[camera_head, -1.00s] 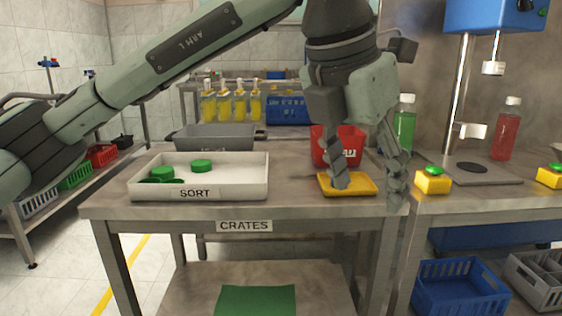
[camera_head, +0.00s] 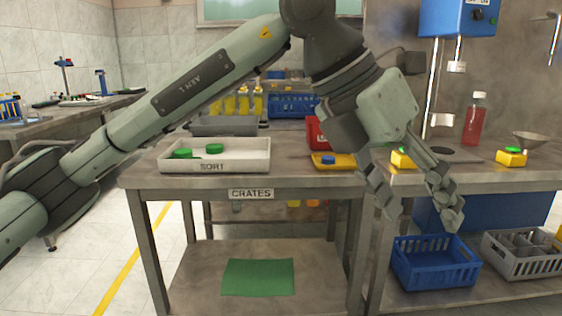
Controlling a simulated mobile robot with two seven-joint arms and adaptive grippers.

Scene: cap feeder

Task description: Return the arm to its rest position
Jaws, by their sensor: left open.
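My left arm (camera_head: 195,82) comes in from the left and bends down at the upper middle. My left gripper (camera_head: 420,215) is open and empty, its two fingers spread. It hangs in front of the gap between the crates table (camera_head: 285,181) and the right-hand bench, at about the height of the table edge and below it. The gripper is to the right of the yellow tray (camera_head: 322,165), apart from it. A small blue piece (camera_head: 328,159) lies on that tray. My right gripper is out of view.
A white SORT tray (camera_head: 248,168) holds green caps (camera_head: 214,148). A red bin (camera_head: 317,134) is partly hidden by my arm. Yellow button boxes (camera_head: 511,159) and a red bottle (camera_head: 474,122) stand on the right bench. A blue crate (camera_head: 435,265) is below the gripper.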

